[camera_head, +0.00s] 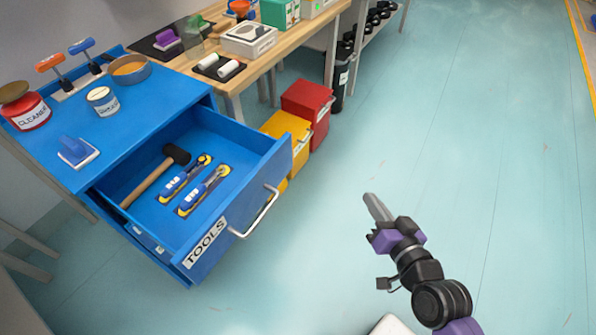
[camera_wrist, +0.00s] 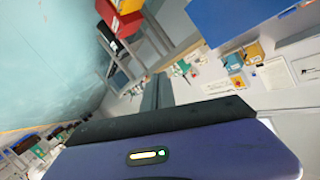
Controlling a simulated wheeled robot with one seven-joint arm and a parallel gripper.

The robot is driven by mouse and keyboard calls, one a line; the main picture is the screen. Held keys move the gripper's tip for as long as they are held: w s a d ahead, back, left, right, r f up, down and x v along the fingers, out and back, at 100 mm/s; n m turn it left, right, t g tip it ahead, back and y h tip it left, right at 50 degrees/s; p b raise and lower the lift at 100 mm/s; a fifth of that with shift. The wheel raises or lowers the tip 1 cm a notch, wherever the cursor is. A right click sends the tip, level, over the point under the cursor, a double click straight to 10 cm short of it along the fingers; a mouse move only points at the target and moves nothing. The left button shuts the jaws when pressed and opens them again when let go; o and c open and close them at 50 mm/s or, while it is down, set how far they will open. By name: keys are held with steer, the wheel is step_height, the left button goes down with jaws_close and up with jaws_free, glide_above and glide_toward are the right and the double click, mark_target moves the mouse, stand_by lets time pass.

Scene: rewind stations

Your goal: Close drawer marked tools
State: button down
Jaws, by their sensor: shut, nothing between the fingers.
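The blue drawer marked TOOLS (camera_head: 205,245) is pulled far out of the blue cabinet (camera_head: 130,135) in the head view. It has a silver bar handle (camera_head: 262,215) on its front. Inside lie a mallet (camera_head: 155,177) with a wooden handle and two blue-handled tools (camera_head: 203,190). My gripper (camera_head: 375,205) is shut and empty. It is in the air over the floor, to the right of the drawer front and apart from it. In the wrist view my gripper's dark fingers (camera_wrist: 157,92) are together, and a blue surface (camera_wrist: 235,15) shows at the top right.
On the cabinet top stand a red CLEANER jar (camera_head: 30,112), a small tin (camera_head: 103,100) and a blue-handled block (camera_head: 75,150). Yellow (camera_head: 287,138) and red (camera_head: 308,105) bins stand behind the drawer, beside a wooden workbench (camera_head: 285,45). The floor to the right is clear.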

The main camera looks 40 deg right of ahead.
mark_target(226, 137)
steer(key=w+d+f+m+y+b, duration=0.35)
steer(key=w+d+f+m, duration=0.25)
steer(key=w+d+f, duration=0.3)
steer(key=a+r+n+t+y+b, duration=0.1)
steer(key=a+r+t+y, duration=0.35)
steer(key=a+y, duration=0.3)
steer(key=shift+g+y, duration=0.3)
steer(key=shift+g, duration=0.15)
steer(key=x, duration=1.4)
steer(key=shift+w+d+r, duration=0.15)
steer(key=shift+d+r, duration=0.15)
steer(key=b+x, duration=1.1)
steer(key=x, duration=1.4)
steer(key=shift+w+a+f, duration=0.15)
steer(key=shift+w+a, duration=0.05)
steer(key=shift+w, duration=0.05)
steer(key=shift+w+a+b, duration=0.1)
steer(key=shift+w+b, duration=0.35)
steer(key=shift+w, duration=0.2)
steer(key=shift+w+a+r, duration=0.1)
steer(key=shift+w+r, duration=0.1)
steer(key=shift+r, duration=0.2)
